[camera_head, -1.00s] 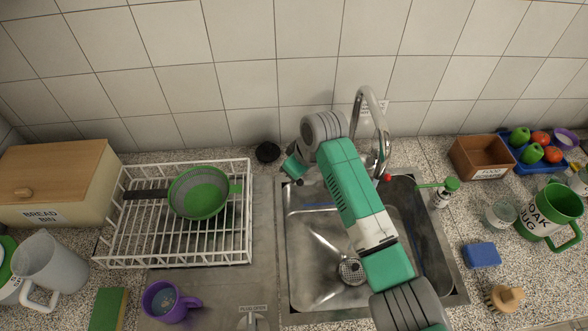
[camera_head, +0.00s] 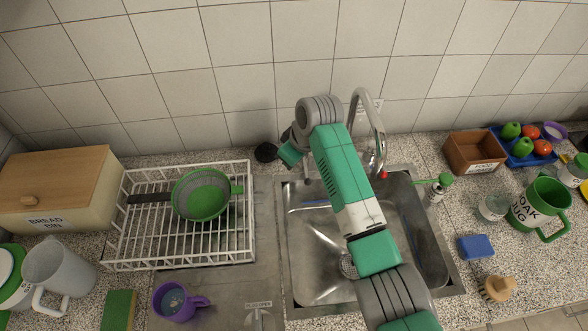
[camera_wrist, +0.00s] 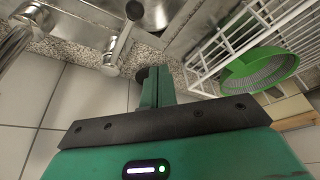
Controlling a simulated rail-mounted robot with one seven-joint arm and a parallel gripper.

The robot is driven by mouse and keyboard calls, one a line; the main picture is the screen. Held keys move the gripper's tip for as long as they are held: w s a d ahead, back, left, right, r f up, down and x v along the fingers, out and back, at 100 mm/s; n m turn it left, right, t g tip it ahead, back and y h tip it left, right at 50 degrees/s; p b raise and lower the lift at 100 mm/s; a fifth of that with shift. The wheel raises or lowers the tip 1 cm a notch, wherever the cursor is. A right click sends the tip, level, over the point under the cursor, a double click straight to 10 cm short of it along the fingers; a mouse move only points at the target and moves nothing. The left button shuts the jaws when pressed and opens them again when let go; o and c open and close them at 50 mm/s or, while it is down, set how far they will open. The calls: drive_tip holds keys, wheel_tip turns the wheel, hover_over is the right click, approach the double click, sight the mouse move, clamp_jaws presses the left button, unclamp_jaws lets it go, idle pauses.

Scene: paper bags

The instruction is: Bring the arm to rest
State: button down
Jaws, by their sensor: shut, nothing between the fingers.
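My arm reaches over the sink (camera_head: 315,285) with its elbow raised near the wall. In the head view my gripper (camera_head: 288,156) is at the arm's far end, behind the sink's back left corner and mostly turned away. In the wrist view my gripper (camera_wrist: 155,84) shows its two teal fingers together, with nothing between them. It holds nothing and appears clear of the tap and the rack.
The tap (camera_head: 378,130) stands close right of my arm. A white dish rack (camera_head: 150,262) with a green colander (camera_head: 206,200) is to the left. A purple mug (camera_head: 172,302) is in front. A brown box (camera_head: 474,147) and green jug (camera_head: 541,207) are to the right.

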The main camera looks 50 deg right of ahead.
drive_tip(key=d+v, duration=0.1)
drive_tip(key=v, duration=0.6)
drive_tip(key=shift+s+p, duration=0.2)
drive_tip(key=shift+p, duration=0.15)
drive_tip(key=shift+f, duration=0.15)
